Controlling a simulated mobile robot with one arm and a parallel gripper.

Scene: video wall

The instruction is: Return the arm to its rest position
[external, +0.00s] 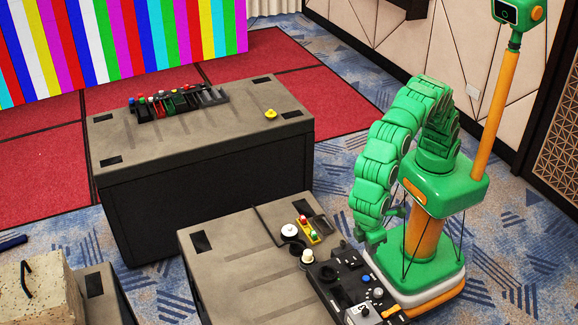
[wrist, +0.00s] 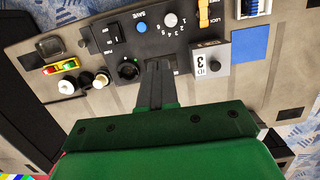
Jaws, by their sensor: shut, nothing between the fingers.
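My green arm (external: 390,150) is bent over and reaches down beside its orange column. My gripper (external: 372,238) hangs low near the right edge of the near case, by the black control panel (external: 355,285). In the wrist view my gripper (wrist: 158,75) is shut and empty, its dark fingers together over the panel's lower edge. The panel (wrist: 150,48) shows a SAVE label, a blue button and a grey knob with numbers around it. Whether the fingertips touch the panel, I cannot tell.
The near case (external: 235,260) also bears a yellow box with red and green buttons (external: 308,230) and white-topped knobs (external: 289,231). A larger case (external: 210,130) behind holds a rack of coloured items (external: 178,101) and a yellow piece (external: 270,114). Patterned carpet lies between the cases.

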